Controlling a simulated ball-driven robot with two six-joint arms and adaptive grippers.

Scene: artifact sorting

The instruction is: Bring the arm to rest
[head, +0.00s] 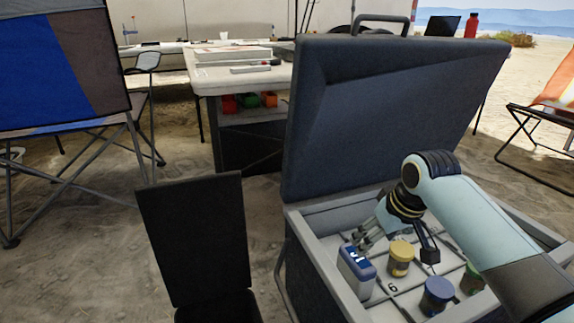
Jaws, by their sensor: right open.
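My right arm reaches in from the right over an open grey case (325,219) with its dark lid raised. My right gripper (398,248) is over the case, open and empty, its fingers pointing down. A yellow jar (400,262) stands in the case between or just in front of the fingers; I cannot tell whether they touch it. A white and blue box-shaped item (356,272) stands to its left. A blue jar (437,296) and a green jar (472,279) stand to the right. My left gripper is not in view.
A black open box (196,235) stands left of the case. A blue folding chair (60,70) is at the left, an orange one (556,85) at the right. A white table (225,82) with papers is behind. Sandy ground lies between them.

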